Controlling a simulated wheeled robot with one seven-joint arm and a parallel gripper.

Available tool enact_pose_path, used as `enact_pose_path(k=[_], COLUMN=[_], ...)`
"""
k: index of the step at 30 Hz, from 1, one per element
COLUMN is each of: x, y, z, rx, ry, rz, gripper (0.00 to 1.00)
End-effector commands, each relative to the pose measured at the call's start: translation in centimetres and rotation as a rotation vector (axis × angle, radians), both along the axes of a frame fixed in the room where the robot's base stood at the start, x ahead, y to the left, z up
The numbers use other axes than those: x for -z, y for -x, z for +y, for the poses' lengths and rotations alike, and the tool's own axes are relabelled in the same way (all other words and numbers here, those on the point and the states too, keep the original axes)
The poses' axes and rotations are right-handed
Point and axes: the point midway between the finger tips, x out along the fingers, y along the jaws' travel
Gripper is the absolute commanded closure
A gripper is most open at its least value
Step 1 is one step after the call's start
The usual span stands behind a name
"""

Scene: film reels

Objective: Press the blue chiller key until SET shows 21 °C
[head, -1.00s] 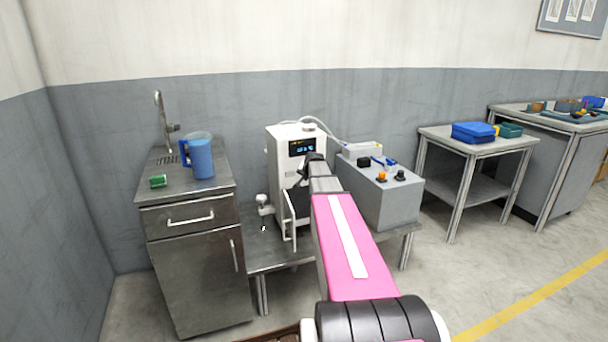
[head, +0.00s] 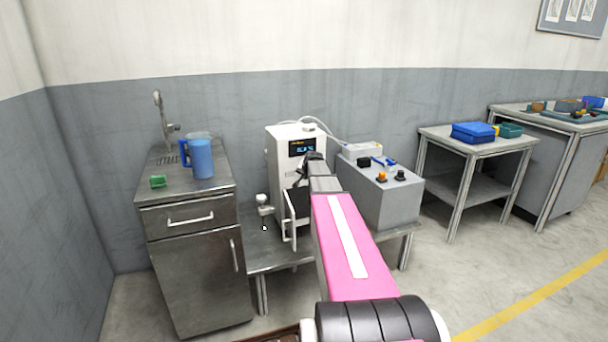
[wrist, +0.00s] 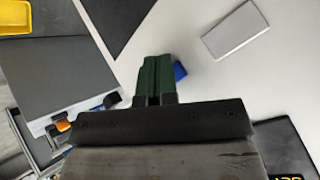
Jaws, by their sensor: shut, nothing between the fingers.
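The white chiller (head: 283,160) stands on a low metal bench, and its dark display (head: 302,149) is lit with digits too small to read. In the wrist view, the chiller's pale front (wrist: 225,95) fills much of the picture, with a corner of the display (wrist: 292,155) and part of some yellow digits at the lower right. My gripper (wrist: 153,75) is shut and empty, its green fingertips over the pale front. The blue key (wrist: 179,71) shows just right of the fingertips, partly hidden by them. I cannot tell whether they touch it. In the head view, my arm hides the fingertips and the key.
A grey control box (head: 385,195) with knobs stands right of the chiller. A metal cabinet (head: 190,250) with a blue jug (head: 202,158) and a tap is on the left. A side table (head: 480,145) with a blue box stands farther right.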

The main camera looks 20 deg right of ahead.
Motion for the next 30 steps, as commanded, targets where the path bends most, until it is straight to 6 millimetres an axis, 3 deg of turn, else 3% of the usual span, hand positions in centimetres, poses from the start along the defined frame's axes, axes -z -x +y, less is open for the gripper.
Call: enact_pose_path(k=[30], x=[0.00], y=[-0.92], z=[0.03], rx=[0.000], ry=[0.000], rz=[0.000], gripper=[1.00])
